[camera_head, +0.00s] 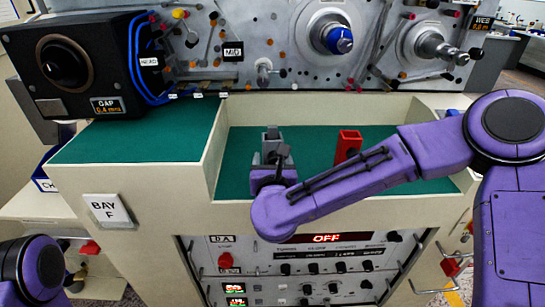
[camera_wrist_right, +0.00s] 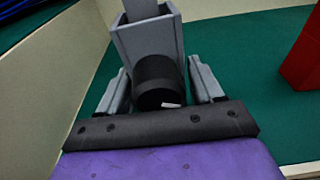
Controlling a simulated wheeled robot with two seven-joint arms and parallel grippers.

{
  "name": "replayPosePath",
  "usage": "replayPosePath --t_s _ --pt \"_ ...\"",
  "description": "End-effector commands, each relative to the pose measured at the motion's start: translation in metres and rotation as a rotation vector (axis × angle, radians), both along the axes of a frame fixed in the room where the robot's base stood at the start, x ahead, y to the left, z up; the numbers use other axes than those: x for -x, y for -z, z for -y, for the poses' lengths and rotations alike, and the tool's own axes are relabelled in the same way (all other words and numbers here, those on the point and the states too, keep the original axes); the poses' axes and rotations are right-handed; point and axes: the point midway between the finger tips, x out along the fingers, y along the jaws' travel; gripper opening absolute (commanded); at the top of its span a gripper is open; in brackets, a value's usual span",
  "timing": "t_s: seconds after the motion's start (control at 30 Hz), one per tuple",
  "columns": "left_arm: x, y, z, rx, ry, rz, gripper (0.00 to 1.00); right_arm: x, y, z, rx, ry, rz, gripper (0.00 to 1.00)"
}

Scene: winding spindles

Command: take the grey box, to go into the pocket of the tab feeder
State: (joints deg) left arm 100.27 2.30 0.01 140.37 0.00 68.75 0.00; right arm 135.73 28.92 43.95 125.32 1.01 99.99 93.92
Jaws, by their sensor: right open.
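The grey box (camera_head: 271,134) stands upright on the green floor of the recessed bay, with a narrow upright piece at its top. It also shows in the right wrist view (camera_wrist_right: 148,45), straight ahead of the fingers. My right gripper (camera_head: 271,158) is open at the box's near side. In the wrist view its grey fingertips (camera_wrist_right: 160,72) lie left and right of the box's lower part; I cannot tell whether they reach around it. A black round part between the fingers hides the box's base. My left gripper is out of view. I cannot make out the tab feeder's pocket.
A red box (camera_head: 348,144) stands right of the grey box, behind my right forearm. Cream walls (camera_head: 216,142) bound the bay. A black unit (camera_head: 72,66) stands on the green ledge at left. A grey machine panel (camera_head: 270,50) with spindles rises behind. Green floor between the boxes is clear.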

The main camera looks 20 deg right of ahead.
Motion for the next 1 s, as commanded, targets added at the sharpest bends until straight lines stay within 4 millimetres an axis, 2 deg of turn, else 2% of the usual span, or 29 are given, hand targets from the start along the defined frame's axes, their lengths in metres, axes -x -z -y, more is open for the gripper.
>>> replayPosePath --t_s 0.27,0.33,0.37,0.6,1.0 --pt "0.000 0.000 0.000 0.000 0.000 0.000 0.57 -0.002 0.000 0.001 0.001 0.001 0.000 0.66" --pt "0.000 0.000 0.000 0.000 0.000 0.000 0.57 -0.001 0.000 0.001 0.001 0.000 0.000 0.43" --pt "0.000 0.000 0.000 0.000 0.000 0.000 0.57 -0.001 0.000 0.001 0.001 0.000 0.000 0.37" --pt "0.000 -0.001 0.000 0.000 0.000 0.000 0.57 -0.001 -0.003 0.000 0.001 0.000 0.002 0.34" --pt "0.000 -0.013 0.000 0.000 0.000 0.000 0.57 -0.001 -0.022 0.000 0.000 -0.001 0.002 0.34"
